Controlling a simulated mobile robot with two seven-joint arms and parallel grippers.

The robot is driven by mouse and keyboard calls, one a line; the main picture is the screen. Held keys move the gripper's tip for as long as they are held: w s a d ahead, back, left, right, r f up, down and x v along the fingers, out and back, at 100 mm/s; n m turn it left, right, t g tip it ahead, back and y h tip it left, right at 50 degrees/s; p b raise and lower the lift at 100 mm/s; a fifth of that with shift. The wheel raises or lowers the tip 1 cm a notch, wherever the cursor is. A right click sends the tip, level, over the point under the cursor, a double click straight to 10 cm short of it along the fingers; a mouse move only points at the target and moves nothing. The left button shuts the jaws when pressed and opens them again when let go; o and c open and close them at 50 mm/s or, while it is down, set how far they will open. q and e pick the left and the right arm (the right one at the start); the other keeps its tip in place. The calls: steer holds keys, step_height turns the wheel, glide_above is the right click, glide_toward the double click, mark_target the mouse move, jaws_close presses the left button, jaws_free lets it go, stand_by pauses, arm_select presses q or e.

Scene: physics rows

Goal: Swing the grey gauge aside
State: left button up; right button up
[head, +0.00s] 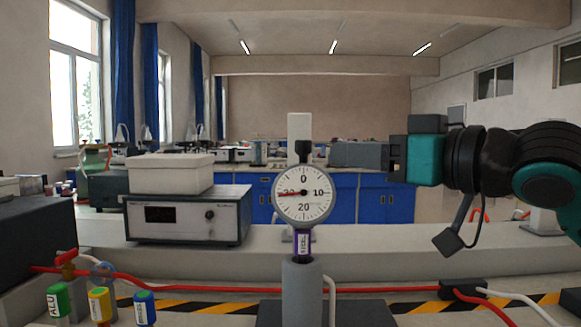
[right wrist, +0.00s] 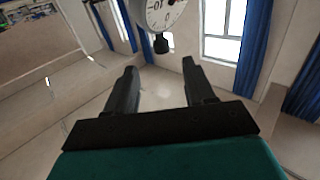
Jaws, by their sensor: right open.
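The grey gauge (head: 303,194) has a round white dial with a grey rim and a red needle pointing left. It stands upright on a short purple-labelled stem above a grey cylinder (head: 302,285) in the middle of the head view. Part of its dial shows at the top of the right wrist view (right wrist: 160,12). My right gripper (head: 393,159) is to the right of the gauge and a little higher, apart from it. In the right wrist view its two fingers (right wrist: 155,88) are spread with nothing between them. My left gripper is not in view.
A grey instrument box (head: 187,216) with a white box (head: 170,173) on top stands left of the gauge. A red cable (head: 220,289) runs across the front. Several coloured-capped bottles (head: 99,305) stand at front left. Space between gauge and right gripper looks free.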

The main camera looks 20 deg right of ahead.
mark_target(302, 180)
steer(key=x, duration=1.2)
steer(key=shift+w+a, duration=0.2)
jaws_close()
